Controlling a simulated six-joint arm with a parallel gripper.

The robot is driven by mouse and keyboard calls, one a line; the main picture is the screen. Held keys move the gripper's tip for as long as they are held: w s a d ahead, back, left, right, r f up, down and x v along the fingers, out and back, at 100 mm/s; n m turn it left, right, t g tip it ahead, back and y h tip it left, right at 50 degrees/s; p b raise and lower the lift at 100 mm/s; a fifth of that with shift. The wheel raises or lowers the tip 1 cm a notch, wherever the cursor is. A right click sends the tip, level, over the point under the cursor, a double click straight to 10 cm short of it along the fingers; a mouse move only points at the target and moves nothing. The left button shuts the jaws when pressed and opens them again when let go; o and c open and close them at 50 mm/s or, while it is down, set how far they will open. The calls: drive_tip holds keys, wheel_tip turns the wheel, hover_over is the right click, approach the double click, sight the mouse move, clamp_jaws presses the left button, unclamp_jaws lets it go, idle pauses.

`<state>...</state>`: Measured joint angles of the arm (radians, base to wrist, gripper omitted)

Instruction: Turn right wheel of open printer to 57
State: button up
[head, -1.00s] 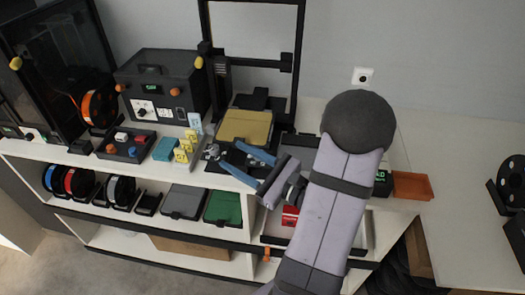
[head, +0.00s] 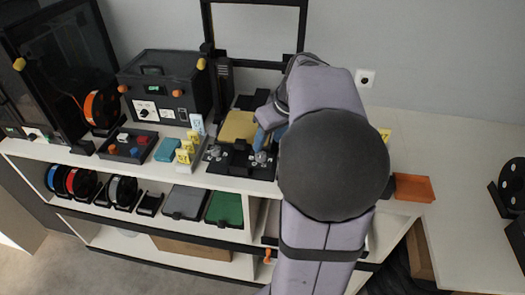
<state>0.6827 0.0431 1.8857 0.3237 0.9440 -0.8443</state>
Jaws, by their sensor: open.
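The open printer (head: 207,60) has a black frame and a tan bed (head: 238,126) and stands at the back middle of the bench. Two small grey wheels sit at its front: a left wheel (head: 213,152) and the right wheel (head: 261,157). My gripper (head: 263,142) has blue fingers and is open, close above and behind the right wheel. I cannot tell whether it touches the wheel. My arm hides the printer's right side. No readable number on the wheel or on a display of this printer shows.
Yellow tags (head: 186,151) stand left of the printer, beside a teal block (head: 168,149) and a black tray of knobs (head: 127,147). A dark box printer (head: 165,85) stands behind them. An orange tray (head: 413,188) lies right of my arm.

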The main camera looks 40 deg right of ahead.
sight(261, 154)
drive_tip(key=shift+n, duration=0.4)
drive_tip(key=shift+p+x, duration=0.75)
drive_tip(key=shift+x, duration=2.95)
drive_tip(key=c, duration=1)
